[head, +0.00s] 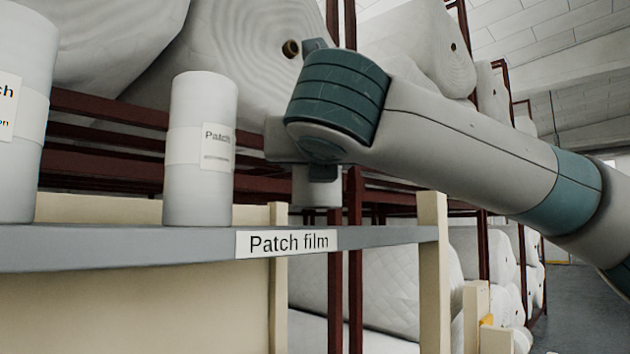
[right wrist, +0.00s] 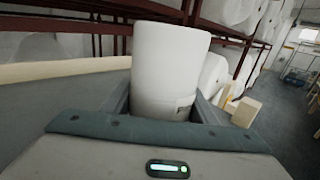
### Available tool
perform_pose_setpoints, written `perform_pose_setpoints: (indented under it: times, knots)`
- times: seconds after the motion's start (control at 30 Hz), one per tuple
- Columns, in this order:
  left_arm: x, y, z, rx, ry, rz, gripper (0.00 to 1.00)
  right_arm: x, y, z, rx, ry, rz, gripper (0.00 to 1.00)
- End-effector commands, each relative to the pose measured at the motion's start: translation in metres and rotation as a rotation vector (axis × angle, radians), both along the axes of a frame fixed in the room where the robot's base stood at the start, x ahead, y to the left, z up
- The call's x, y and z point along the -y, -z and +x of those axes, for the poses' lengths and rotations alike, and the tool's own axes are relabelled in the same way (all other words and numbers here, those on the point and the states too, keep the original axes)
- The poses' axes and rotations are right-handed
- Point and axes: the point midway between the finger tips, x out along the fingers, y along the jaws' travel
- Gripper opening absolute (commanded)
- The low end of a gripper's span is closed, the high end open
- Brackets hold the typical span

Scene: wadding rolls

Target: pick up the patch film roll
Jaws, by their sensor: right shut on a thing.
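My right gripper (right wrist: 160,106) is shut on a white patch film roll (right wrist: 170,60), which stands between its two fingers in the right wrist view. A bit of a label shows low on the roll. In the head view my right wrist hides most of this roll; only its lower part (head: 317,192) shows below the wrist, near the right end of the shelf. Two more white rolls stand upright on the grey shelf (head: 130,247): one labelled "Patch" (head: 200,180) left of my gripper, one (head: 22,165) at the left edge. My left gripper is not in view.
A "Patch film" sign (head: 288,243) is on the shelf's front edge. Cream posts (head: 432,270) support the shelf. Behind stand dark red racks (head: 100,105) with large white wadding rolls (head: 240,50). Open floor (head: 575,290) lies to the right.

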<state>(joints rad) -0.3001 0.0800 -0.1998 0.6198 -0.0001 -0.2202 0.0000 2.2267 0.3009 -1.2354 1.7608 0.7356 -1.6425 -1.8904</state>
Motion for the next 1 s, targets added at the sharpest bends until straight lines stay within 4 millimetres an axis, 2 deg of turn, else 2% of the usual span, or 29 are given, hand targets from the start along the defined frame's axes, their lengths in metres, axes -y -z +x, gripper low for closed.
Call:
perform_pose_setpoints:
  times: [0.1, 0.4, 0.6, 0.8, 1.0]
  knots:
    - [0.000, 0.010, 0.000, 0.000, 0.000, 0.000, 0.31, 0.001, -0.017, -0.001, 0.004, 0.001, 0.004, 0.18]
    - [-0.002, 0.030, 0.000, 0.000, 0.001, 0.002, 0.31, 0.064, -0.051, -0.003, 0.004, 0.003, 0.006, 0.18]
    - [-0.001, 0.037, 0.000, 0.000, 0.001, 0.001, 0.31, 0.095, -0.071, -0.004, 0.002, 0.001, 0.004, 0.18]
    - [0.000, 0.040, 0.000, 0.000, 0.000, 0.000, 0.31, 0.113, -0.083, -0.004, 0.003, 0.000, 0.002, 0.18]
    - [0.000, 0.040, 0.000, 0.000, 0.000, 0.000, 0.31, 0.117, -0.086, -0.004, 0.002, -0.001, 0.000, 0.18]
